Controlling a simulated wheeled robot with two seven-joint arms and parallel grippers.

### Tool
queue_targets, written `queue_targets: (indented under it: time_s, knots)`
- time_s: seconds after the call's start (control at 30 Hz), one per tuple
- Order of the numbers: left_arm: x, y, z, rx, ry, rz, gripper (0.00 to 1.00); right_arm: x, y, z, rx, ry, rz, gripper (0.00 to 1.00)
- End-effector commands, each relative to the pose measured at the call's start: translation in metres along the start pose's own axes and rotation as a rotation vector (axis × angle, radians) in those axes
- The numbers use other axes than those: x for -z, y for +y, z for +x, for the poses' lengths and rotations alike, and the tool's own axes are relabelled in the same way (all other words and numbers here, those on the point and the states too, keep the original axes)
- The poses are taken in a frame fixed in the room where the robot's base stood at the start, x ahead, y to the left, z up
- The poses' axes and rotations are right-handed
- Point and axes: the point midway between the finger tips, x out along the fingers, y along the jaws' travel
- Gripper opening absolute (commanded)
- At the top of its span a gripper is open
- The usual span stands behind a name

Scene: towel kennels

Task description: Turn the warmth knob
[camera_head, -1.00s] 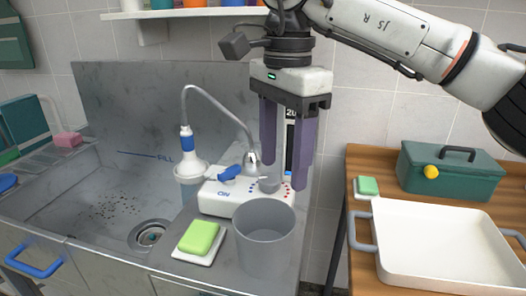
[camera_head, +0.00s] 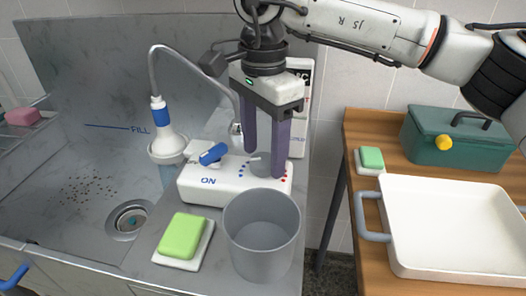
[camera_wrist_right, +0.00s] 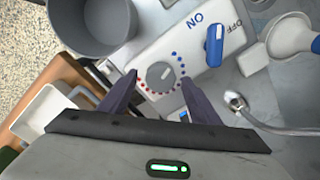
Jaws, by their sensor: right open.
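The warmth knob is a round grey knob (camera_wrist_right: 160,76) ringed by red and blue dots on top of a white control box (camera_head: 207,190). In the head view the knob (camera_head: 261,168) shows partly between the fingers. My right gripper (camera_head: 264,164) is open, pointing down over the right end of the box. In the right wrist view its purple fingertips (camera_wrist_right: 159,80) stand on either side of the knob, with gaps that look small. Whether they touch the knob or the box top, I cannot tell. My left gripper is not in view.
A blue ON/OFF lever (camera_head: 213,153) is left of the knob. A grey bucket (camera_head: 262,236) stands close in front of the box. A shower head (camera_head: 167,143) with a hose is left. A green sponge (camera_head: 182,235) and white pan (camera_head: 450,222) are nearby.

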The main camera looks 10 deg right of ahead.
Motion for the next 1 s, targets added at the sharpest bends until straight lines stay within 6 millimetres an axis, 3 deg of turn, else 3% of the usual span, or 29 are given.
queue_targets:
  time_s: [0.37,0.47,0.63,1.0]
  knots:
    - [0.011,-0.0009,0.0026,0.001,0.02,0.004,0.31,-0.0003,0.0003,0.0098,0.0,-0.001,0.0,0.57]
    - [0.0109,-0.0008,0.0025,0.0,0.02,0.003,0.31,-0.0003,0.0002,0.0096,0.0,-0.001,0.0,0.45]
    - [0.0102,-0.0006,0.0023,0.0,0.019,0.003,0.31,-0.0003,0.0003,0.0094,-0.001,-0.001,0.0,0.17]
    - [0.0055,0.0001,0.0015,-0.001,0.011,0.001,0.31,-0.0005,0.0001,0.0093,-0.001,-0.001,0.058,0.16]
